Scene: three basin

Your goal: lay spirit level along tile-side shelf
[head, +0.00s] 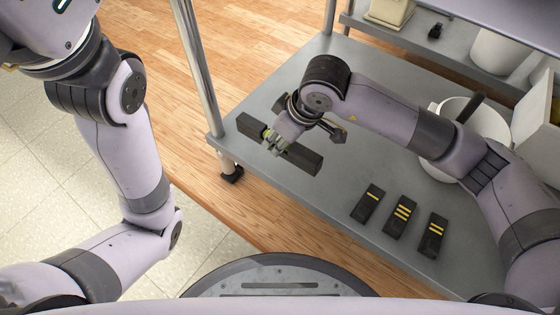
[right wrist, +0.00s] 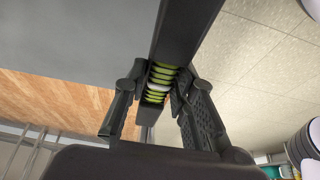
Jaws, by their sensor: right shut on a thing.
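My right gripper (head: 272,141) is shut on the spirit level (head: 303,158), a long dark bar with a bright green part at its middle. The level lies roughly parallel to the grey metal shelf's (head: 330,212) near left edge, over that side. Whether it touches the shelf is hard to tell. In the right wrist view, the fingers (right wrist: 155,108) grip either side of the dark bar (right wrist: 187,35), with green and white ribs showing between them. My left arm shows at the left, but its gripper is out of view.
Three dark blocks with yellow stripes (head: 368,203) (head: 400,215) (head: 431,236) lie on the shelf toward the front. A white pot (head: 436,165) stands behind my right arm. A metal post (head: 196,70) rises at the shelf's left corner. Pale tiles (head: 50,170) and wood floor lie beyond.

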